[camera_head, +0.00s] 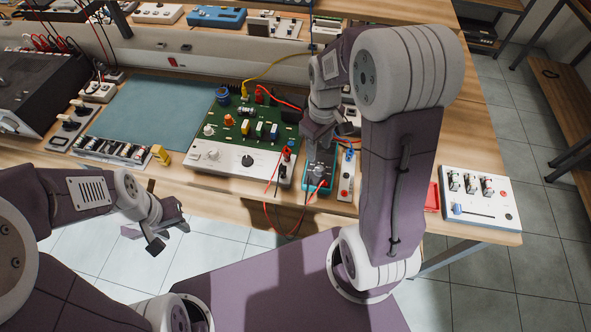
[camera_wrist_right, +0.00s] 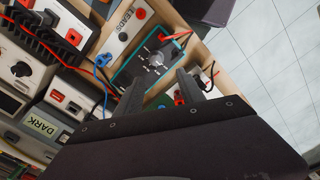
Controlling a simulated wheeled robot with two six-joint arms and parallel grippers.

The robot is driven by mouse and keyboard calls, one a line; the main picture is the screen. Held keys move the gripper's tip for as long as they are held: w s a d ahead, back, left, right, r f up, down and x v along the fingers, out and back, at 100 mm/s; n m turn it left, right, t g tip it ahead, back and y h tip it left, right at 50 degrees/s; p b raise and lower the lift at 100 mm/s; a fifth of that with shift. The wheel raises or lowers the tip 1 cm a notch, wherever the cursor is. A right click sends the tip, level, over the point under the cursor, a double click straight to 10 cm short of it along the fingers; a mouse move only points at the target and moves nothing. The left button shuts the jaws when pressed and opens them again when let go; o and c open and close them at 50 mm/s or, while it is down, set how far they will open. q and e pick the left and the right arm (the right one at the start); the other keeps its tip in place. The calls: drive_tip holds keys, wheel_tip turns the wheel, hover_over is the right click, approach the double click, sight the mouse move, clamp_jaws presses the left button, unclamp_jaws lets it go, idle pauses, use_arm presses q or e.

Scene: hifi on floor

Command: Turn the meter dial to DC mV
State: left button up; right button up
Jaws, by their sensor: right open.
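The teal-edged meter (camera_head: 318,168) lies on the bench below my right gripper in the head view. In the right wrist view the meter (camera_wrist_right: 137,75) shows a dark face with a round dial (camera_wrist_right: 156,59) and pale markings, too small to read. My right gripper (camera_wrist_right: 160,80) is open, with its fingertips over the meter's near part, just short of the dial, and nothing between them. In the head view my right gripper (camera_head: 318,135) partly covers the meter. My left gripper (camera_head: 157,230) is open and empty, in front of the bench edge over the floor.
A green circuit board on a white box (camera_head: 241,158) stands just left of the meter, with red and black leads. A narrow white socket box (camera_head: 346,180) is close on its right. A white switch box (camera_head: 480,200) sits at the bench's right end. A teal mat (camera_head: 150,112) lies left.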

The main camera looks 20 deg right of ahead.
sight(320, 168)
drive_tip(key=f, duration=0.6)
drive_tip(key=d+f, duration=0.1)
drive_tip(key=f, duration=0.2)
drive_tip(key=shift+s+d+f+b, duration=0.1)
drive_tip(key=shift+s+f+b, duration=0.1)
drive_tip(key=shift+f+b, duration=0.15)
drive_tip(key=shift+r, duration=0.1)
clamp_jaws()
